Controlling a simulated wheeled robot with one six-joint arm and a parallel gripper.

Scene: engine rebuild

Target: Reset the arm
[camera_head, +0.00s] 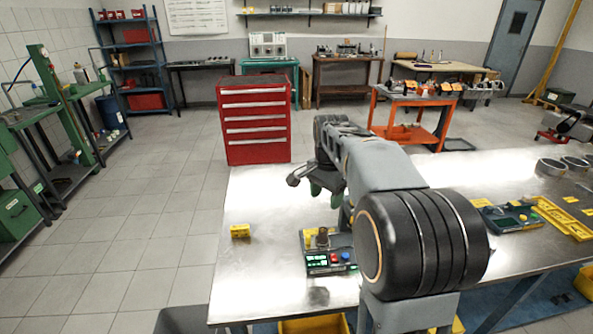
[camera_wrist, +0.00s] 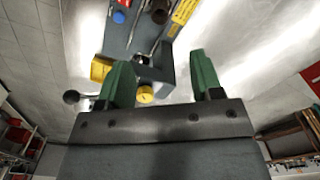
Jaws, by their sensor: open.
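My gripper (camera_head: 314,188) is raised above the metal workbench (camera_head: 262,194) in the head view, its green fingertips hanging below the dark wrist. In the wrist view my gripper (camera_wrist: 162,77) shows its two green fingers spread wide, with nothing held between them. Beyond the fingers in that view is a grey device (camera_wrist: 126,34) with a blue knob, a dark round part, metal rods and a yellow label. A device with a green display, red and blue knobs (camera_head: 330,260) sits on the bench below my gripper. My arm hides part of the bench.
A small yellow block (camera_head: 240,231) lies on the bench to the left. Another device (camera_head: 508,217), yellow trays (camera_head: 562,218) and metal rings (camera_head: 552,167) are at the right. A red drawer cabinet (camera_head: 254,120) stands behind the bench. The floor at left is clear.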

